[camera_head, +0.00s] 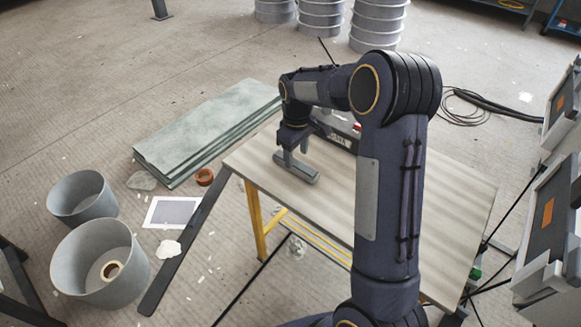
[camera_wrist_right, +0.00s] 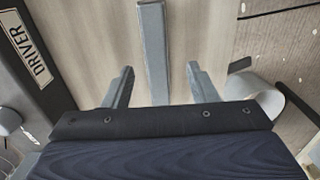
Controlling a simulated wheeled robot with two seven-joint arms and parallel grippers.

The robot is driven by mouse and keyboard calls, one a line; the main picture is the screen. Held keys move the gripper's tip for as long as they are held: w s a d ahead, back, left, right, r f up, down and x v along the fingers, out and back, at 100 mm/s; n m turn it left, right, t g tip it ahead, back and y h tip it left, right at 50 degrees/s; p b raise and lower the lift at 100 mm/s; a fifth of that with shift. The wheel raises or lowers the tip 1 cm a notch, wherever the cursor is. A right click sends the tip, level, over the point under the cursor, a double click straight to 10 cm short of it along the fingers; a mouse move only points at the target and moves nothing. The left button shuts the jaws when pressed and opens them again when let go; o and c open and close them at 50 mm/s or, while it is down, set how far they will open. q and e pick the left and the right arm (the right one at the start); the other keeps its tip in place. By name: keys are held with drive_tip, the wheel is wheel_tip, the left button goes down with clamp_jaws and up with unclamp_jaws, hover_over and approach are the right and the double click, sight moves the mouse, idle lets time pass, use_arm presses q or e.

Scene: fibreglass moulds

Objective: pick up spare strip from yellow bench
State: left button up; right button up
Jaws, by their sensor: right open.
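The spare strip (camera_head: 303,176) is a short grey bar lying flat on the pale wooden top of the yellow bench (camera_head: 440,215), near its left edge. My right gripper (camera_head: 292,152) is above the strip, pointing down, with its fingers partly hiding it. In the right wrist view the strip (camera_wrist_right: 153,35) runs between the two spread fingers of this gripper (camera_wrist_right: 160,72), with a gap on each side. The gripper is open and holds nothing. My left gripper does not show.
A dark case (camera_wrist_right: 38,70) labelled DRIVER lies on the bench beyond the gripper; my arm hides part of the bench. Green-grey sheets (camera_head: 205,130), two grey buckets (camera_head: 100,262) and a brown tape roll (camera_head: 205,177) are on the floor to the left.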

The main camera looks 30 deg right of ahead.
sight(295, 162)
drive_tip(key=f, duration=0.3)
drive_tip(key=w+f, duration=0.1)
drive_tip(key=f, duration=0.1)
drive_tip(key=shift+b, duration=0.3)
drive_tip(key=shift+d, duration=0.1)
drive_tip(key=c, duration=1.1)
